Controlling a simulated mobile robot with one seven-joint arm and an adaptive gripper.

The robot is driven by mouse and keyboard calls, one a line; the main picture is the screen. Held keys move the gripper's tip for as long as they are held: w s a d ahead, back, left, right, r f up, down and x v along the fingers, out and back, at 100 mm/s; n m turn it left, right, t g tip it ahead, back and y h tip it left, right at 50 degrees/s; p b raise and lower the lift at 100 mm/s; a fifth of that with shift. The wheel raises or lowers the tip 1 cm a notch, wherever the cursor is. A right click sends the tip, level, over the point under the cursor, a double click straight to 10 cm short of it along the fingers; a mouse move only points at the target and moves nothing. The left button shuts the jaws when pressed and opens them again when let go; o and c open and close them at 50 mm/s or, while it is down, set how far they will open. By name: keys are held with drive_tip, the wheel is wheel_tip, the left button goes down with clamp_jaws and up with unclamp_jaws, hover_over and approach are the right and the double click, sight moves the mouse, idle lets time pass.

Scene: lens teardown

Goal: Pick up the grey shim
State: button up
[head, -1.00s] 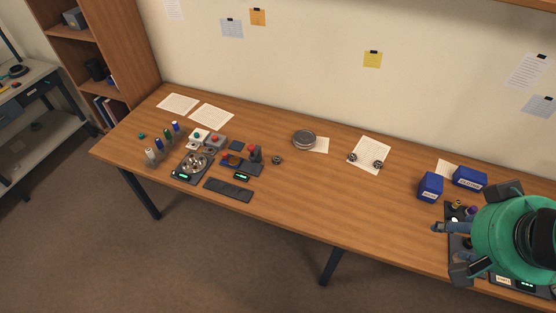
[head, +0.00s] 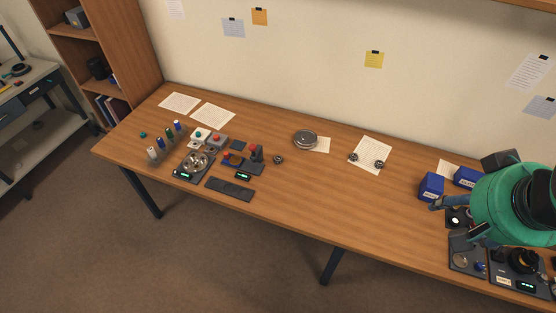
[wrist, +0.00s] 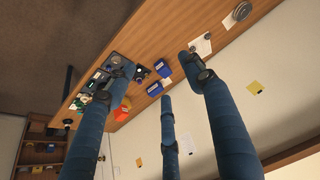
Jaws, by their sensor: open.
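I cannot pick out the grey shim for sure in either view; any small part near my gripper is too small to tell or hidden. My gripper (head: 452,222) is at the right end of the workbench in the head view, partly covered by my green wrist. Its blue fingers are spread wide. In the wrist view my gripper (wrist: 158,78) is open and empty, with its fingers reaching up the picture towards the bench and nothing between them. A dark tray (head: 459,258) with small parts lies below it, beside a station holding a black lens (head: 523,261).
Two blue boxes (head: 431,186) stand behind my gripper. A red container (wrist: 122,112) shows in the wrist view. A round metal tin (head: 305,139) and a paper with two dark round parts (head: 371,151) lie mid-bench. Tools and small stations crowd the left end. The bench's front middle is clear.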

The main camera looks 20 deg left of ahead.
drive_tip(key=w+a+g+p, duration=0.1)
drive_tip(key=w+a, duration=0.4)
drive_tip(key=w, duration=0.3)
drive_tip(key=w+a+m+g, duration=0.1)
drive_tip(key=w+a, duration=0.4)
drive_tip(key=w, duration=0.4)
drive_tip(key=w+a+p, duration=0.1)
drive_tip(key=w+a, duration=0.4)
drive_tip(key=w, duration=0.3)
drive_tip(key=w+a+f+g+p, duration=0.2)
drive_tip(key=w+a+f, duration=0.8)
drive_tip(key=a, duration=0.4)
drive_tip(key=w+a+f, duration=0.2)
drive_tip(key=a+f, duration=0.9)
drive_tip(key=f, duration=0.1)
drive_tip(key=w+a+f+m+g+p, duration=0.1)
drive_tip(key=w+a+f, duration=0.2)
drive_tip(key=a+f, duration=0.8)
wheel_tip(320, 180, down, 2)
drive_tip(key=shift+f+m, duration=0.1)
drive_tip(key=shift+m, duration=0.2)
drive_tip(key=shift+w+f, duration=0.1)
drive_tip(key=shift+f, duration=0.05)
hover_over(278, 158)
drive_tip(key=shift+a+f, duration=0.1)
drive_tip(key=shift+f, duration=4.05)
